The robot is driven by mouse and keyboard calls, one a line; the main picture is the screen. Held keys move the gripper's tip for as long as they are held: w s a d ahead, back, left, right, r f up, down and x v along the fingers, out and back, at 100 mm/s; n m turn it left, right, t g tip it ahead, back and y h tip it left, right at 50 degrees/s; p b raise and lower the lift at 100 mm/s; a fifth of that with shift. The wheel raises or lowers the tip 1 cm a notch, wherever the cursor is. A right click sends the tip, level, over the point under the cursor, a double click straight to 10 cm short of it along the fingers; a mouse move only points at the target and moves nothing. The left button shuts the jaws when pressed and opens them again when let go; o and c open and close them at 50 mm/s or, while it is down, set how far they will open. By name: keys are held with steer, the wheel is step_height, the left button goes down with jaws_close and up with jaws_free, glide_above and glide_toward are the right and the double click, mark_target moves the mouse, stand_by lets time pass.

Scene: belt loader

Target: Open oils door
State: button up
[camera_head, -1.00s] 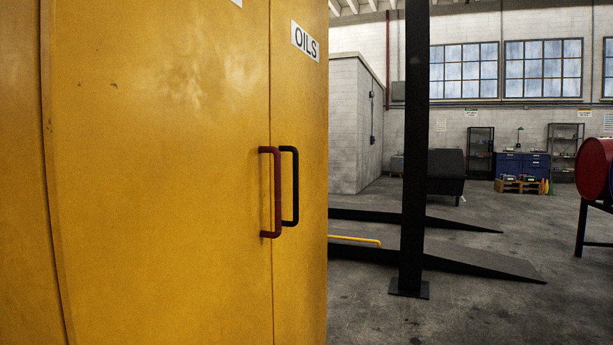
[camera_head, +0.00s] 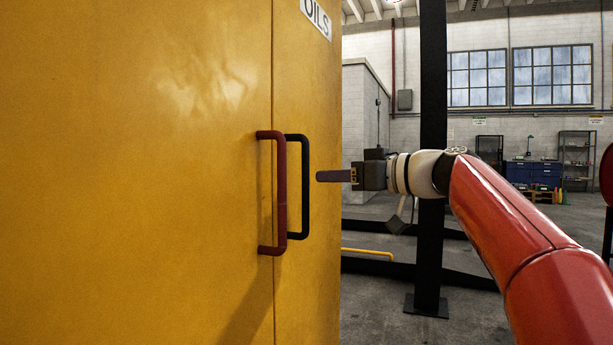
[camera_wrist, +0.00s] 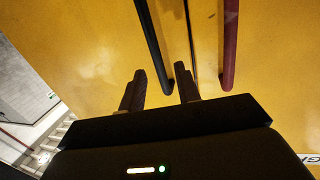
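The yellow cabinet has two doors that meet at a thin vertical seam. The right, oils door (camera_head: 318,260) carries an OILS label (camera_head: 317,16) and a black bar handle (camera_head: 304,187). The left door (camera_head: 150,170) has a dark red bar handle (camera_head: 279,192). Both doors look shut. My gripper (camera_head: 319,176) is just right of the black handle in the head view, pointing left toward it. In the wrist view, the fingers of my gripper (camera_wrist: 161,84) are spread, with the black handle (camera_wrist: 152,45) between their tips in the picture. I see no grip on it.
A black post (camera_head: 432,170) stands right of the cabinet, behind my arm. Low dark ramps and a yellow bar (camera_head: 367,253) lie on the floor there. A blue workbench (camera_head: 535,173) and shelves are far back.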

mark_target(306, 166)
steer(key=shift+n+y, duration=0.4)
steer(key=x, duration=0.2)
steer(key=r+p+x, duration=0.1)
steer(key=x, duration=0.2)
steer(key=p+x, duration=0.1)
steer(key=x, duration=0.1)
steer(key=shift+w+r, duration=0.25)
steer(key=shift+w, duration=0.15)
steer(key=shift+c, duration=0.2)
jaws_close()
